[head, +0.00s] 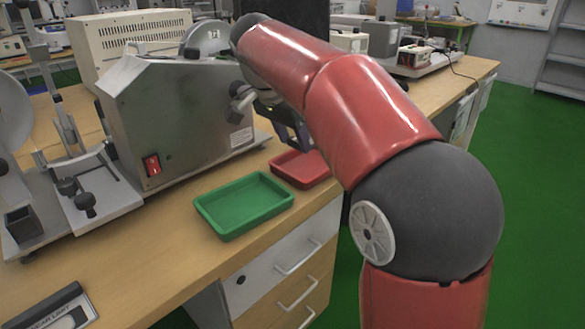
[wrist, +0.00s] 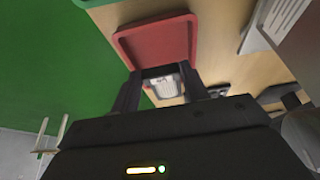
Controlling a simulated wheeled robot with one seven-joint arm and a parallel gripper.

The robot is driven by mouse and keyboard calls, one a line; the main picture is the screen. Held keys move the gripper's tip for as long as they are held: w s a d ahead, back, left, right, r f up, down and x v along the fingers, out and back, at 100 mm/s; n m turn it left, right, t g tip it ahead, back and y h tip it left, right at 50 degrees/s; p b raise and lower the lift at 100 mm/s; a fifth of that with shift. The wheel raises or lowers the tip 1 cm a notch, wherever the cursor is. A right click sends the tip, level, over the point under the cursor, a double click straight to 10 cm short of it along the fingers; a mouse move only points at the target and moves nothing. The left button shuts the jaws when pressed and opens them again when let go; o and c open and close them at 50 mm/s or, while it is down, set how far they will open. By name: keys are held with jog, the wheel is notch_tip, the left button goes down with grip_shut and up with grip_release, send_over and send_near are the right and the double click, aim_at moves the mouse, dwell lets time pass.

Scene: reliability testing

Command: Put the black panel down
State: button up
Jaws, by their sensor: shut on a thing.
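My gripper (wrist: 162,80) is shut on a thin dark piece, the black panel (wrist: 160,71), which shows as a narrow strip between the fingertips in the wrist view. In the head view my gripper (head: 291,130) hangs just above the back of the red tray (head: 303,176), partly hidden by my arm. I cannot make out the panel clearly there. The red tray also shows beyond the fingertips in the wrist view (wrist: 158,42). It looks empty where visible. The green tray (head: 243,204) beside it is empty.
A grey metal machine (head: 180,115) with a red switch stands left of my gripper, close to the trays. The wooden bench (head: 150,250) has free room in front of the machine. A dark-framed sign (head: 60,308) lies at the near left. Drawers (head: 290,275) are below the bench edge.

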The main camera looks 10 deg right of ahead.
aim_at(297, 174)
jog(key=shift+f+b, duration=0.35)
jog(key=shift+f, duration=2.75)
jog(key=o, duration=1)
jog(key=shift+f, duration=0.1)
jog(key=shift+c, duration=0.2)
jog(key=shift+r, duration=0.25)
jog(key=p+v, duration=0.2)
jog(key=v, duration=1)
jog(key=s+d+f+n+t+y, duration=0.1)
jog(key=s+d+f+n, duration=0.3)
jog(key=s+f, duration=0.5)
jog(key=s+d+f+n+t+y, duration=0.2)
jog(key=s+d+f+n, duration=0.2)
jog(key=s, duration=1)
notch_tip(297, 174, down, 6)
jog(key=n, duration=0.3)
jog(key=shift+d+y, duration=0.25)
jog(key=shift+y, duration=0.15)
